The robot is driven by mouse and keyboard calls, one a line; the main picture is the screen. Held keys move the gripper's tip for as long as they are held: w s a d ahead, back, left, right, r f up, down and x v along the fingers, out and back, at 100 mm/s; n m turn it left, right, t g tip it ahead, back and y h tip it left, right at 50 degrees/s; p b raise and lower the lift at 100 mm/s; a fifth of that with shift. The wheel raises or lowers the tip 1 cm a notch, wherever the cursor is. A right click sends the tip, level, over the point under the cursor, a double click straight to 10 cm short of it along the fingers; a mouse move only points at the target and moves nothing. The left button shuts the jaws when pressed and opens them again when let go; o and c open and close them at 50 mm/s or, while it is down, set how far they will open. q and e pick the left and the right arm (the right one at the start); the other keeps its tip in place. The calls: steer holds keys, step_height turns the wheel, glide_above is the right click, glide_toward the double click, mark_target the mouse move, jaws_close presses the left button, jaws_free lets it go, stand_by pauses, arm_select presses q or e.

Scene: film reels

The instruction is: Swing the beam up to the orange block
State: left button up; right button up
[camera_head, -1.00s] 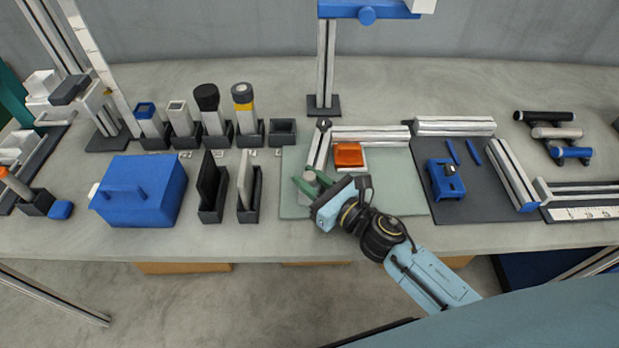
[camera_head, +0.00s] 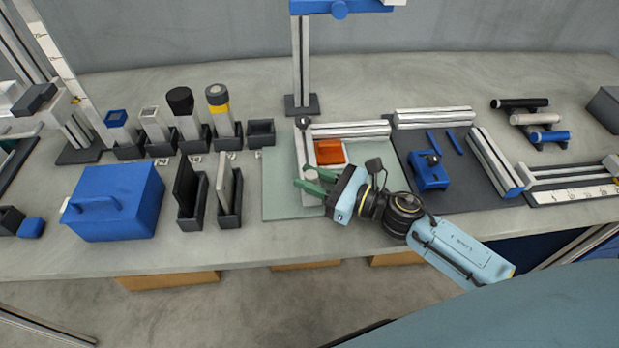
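The beam (camera_head: 307,150) is a pale grooved bar that runs toward me from a dark pivot knob (camera_head: 303,123) on a grey-green plate (camera_head: 278,195). Its near end carries a short grey post (camera_head: 312,177). The orange block (camera_head: 329,151) sits in a white holder just right of the beam; I cannot tell whether they touch. My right gripper (camera_head: 311,180) comes in from the right. Its green fingers lie on both sides of the post and look shut on it, partly hiding the beam's near end. My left gripper is not in view.
A second pale bar (camera_head: 352,130) lies along the back of the plate. A dark board with a blue fixture (camera_head: 430,171) stands to the right. Black slotted holders (camera_head: 229,205) and a blue box (camera_head: 115,200) stand to the left. A blue-topped post (camera_head: 300,65) rises behind.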

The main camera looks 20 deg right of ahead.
steer(key=o, duration=0.3)
steer(key=shift+o, duration=0.2)
steer(key=b+v, duration=0.1)
steer(key=v, duration=1.1)
steer(key=shift+a+b, duration=0.1)
steer(key=shift+b, duration=0.3)
steer(key=shift+v, duration=0.75)
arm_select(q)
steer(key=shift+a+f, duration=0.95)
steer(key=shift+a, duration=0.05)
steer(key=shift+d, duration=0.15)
